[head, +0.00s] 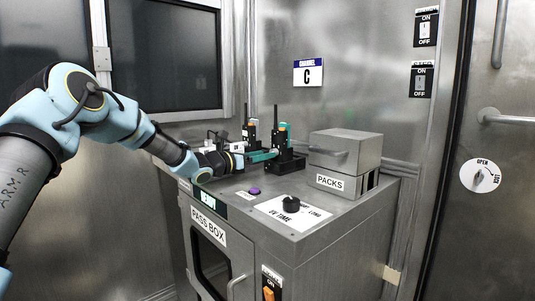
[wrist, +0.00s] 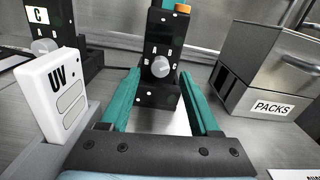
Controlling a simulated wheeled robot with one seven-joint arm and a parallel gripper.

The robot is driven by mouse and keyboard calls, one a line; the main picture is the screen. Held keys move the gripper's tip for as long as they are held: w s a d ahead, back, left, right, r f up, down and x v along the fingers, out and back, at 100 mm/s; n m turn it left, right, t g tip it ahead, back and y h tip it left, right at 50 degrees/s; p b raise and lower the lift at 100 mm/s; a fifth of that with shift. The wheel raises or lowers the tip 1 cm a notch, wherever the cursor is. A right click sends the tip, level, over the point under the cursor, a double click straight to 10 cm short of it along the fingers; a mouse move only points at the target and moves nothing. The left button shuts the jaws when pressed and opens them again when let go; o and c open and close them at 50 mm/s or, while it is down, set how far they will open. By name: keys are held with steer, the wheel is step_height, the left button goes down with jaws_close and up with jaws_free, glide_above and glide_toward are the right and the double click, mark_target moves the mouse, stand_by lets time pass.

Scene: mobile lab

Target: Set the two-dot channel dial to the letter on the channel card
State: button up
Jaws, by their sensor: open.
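The channel card (head: 308,72) on the back wall reads C. In the head view, a black radio (head: 284,150) with an antenna and orange top stands before my gripper (head: 264,156). The wrist view shows its black front (wrist: 160,25) and a round grey dial (wrist: 160,67). My gripper (wrist: 161,82) is open, its teal fingers on either side of that dial, and I see no clear contact. Small white marks surround the dial; I cannot read its setting or tell its dot count. A second grey dial (wrist: 44,46) sits on a black unit at the left, below a C label (wrist: 37,15).
A white UV remote (wrist: 58,95) stands close left of my gripper. A grey PACKS box (head: 345,155) stands to the right. A black UV TIME knob (head: 291,204) and purple button (head: 254,191) are on the cabinet top (head: 340,207).

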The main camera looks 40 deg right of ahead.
steer(key=shift+s+d, duration=0.1)
steer(key=shift+d, duration=1.2)
steer(key=shift+c, duration=0.2)
jaws_close()
